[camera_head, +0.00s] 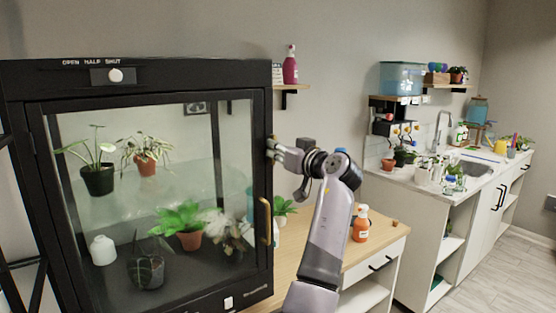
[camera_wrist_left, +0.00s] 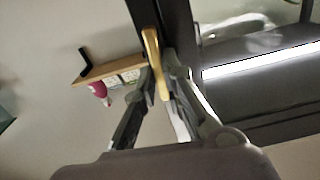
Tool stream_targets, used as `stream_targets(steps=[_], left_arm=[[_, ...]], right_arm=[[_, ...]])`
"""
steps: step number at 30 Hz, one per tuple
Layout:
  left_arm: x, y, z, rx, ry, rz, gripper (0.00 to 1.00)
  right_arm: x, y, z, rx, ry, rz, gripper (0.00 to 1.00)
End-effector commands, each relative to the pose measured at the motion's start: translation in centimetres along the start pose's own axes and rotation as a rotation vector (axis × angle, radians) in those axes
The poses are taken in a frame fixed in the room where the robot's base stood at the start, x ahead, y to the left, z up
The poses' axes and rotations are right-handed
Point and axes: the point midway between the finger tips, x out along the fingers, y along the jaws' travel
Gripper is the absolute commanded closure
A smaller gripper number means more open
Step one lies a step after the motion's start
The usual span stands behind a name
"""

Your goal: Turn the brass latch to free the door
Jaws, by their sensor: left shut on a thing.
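The brass latch (camera_wrist_left: 151,50) shows in the left wrist view as a long gold bar at the dark cabinet edge, between my left gripper's fingers (camera_wrist_left: 158,82). My left gripper is shut on it. In the head view my left gripper (camera_head: 273,147) is at the right edge of the black cabinet frame, and its fingers mostly hide the latch. The glass door (camera_head: 155,185) looks closed, with a curved brass handle (camera_head: 266,221) low on its right side, below the gripper. My right gripper is not in view.
Several potted plants and a white pot (camera_head: 103,250) stand inside the cabinet. Right of it is a wooden-topped side table (camera_head: 345,246) with an orange bottle (camera_head: 361,224). A wall shelf (camera_head: 291,87) holds a pink bottle (camera_head: 290,66). A sink counter stands farther right.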

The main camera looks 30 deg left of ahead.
Motion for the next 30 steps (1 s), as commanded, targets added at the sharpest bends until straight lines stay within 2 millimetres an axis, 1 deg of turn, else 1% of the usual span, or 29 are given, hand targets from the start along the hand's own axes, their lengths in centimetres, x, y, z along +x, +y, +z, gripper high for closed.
stream_targets(steps=[1, 3, 14, 15, 23, 30], left_arm=[[0.01, 0.00, 0.30, -0.032, 0.004, 0.001, 1.00], [0.00, -0.01, 0.17, -0.063, 0.004, 0.002, 1.00], [-0.02, -0.02, -0.14, -0.086, 0.002, 0.002, 1.00], [-0.02, -0.03, -0.14, -0.086, 0.002, 0.002, 0.87], [-0.01, -0.03, -0.07, -0.084, 0.001, 0.001, 0.70], [-0.01, -0.04, -0.03, -0.082, 0.001, 0.001, 0.70]], right_arm=[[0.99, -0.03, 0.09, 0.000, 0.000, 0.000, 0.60], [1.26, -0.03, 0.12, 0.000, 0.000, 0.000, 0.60], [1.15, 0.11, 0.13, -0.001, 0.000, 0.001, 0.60], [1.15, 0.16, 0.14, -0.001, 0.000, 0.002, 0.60], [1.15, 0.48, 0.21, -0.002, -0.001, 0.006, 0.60], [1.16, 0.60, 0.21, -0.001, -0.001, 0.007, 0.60]])
